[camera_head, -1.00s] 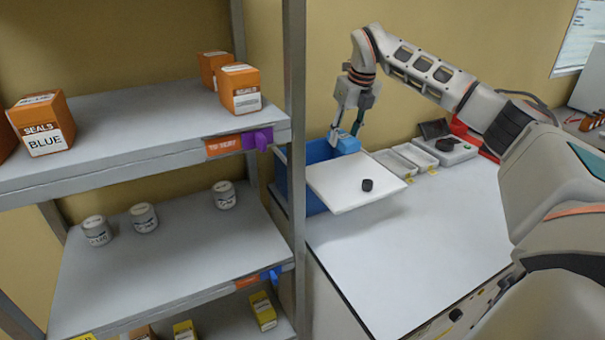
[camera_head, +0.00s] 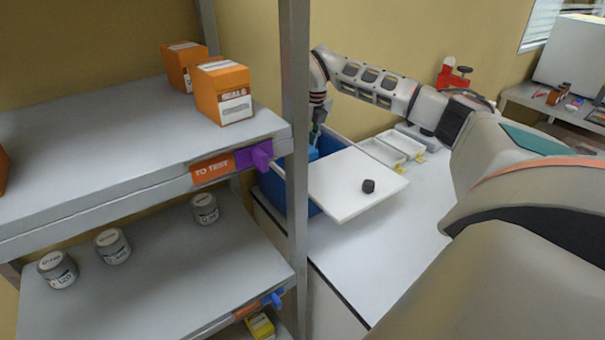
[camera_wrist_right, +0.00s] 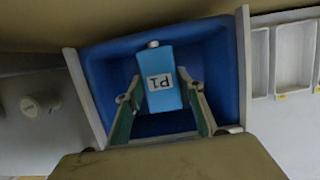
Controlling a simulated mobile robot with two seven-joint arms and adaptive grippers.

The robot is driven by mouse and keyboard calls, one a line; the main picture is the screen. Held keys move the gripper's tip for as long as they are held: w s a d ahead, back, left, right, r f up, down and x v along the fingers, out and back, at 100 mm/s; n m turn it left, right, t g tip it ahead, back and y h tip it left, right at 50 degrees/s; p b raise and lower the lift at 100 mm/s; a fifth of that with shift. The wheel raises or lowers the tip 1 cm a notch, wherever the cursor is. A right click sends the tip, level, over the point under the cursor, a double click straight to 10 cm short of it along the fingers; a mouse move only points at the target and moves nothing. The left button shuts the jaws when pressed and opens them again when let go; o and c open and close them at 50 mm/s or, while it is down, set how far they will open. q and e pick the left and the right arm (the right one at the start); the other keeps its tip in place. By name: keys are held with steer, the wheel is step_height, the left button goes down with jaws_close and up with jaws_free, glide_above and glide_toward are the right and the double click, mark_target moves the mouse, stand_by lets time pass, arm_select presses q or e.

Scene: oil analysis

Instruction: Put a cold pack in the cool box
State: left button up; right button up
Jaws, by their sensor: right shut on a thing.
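The cool box (camera_head: 273,188) is a blue bin behind the shelf post; its open inside (camera_wrist_right: 222,75) fills the middle of the right wrist view. Its white lid (camera_head: 345,195), with a black knob, lies at the box's right side. My right gripper (camera_head: 316,130) is over the box opening. It is shut on a light blue cold pack (camera_head: 313,153) with a white cap and a label reading P1. In the right wrist view the pack (camera_wrist_right: 163,58) lies between the fingers, within the box outline; its height above the floor is unclear. My left gripper is out of view.
A grey shelf post (camera_head: 295,120) stands close in front of the box. The shelves hold orange boxes (camera_head: 222,92) and grey jars (camera_head: 112,246). White trays (camera_head: 383,152) lie right of the lid. The white counter (camera_head: 400,220) in front is mostly clear.

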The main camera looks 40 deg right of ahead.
step_height(320, 180, down, 10)
steer(key=shift+f, duration=0.15)
stand_by(0.4)
steer(key=shift+f, duration=0.2)
steer(key=o, duration=1.2)
steer(key=shift+r, duration=0.1)
steer(key=v, duration=1.2)
steer(key=shift+r, duration=0.15)
steer(key=shift+w, duration=0.15)
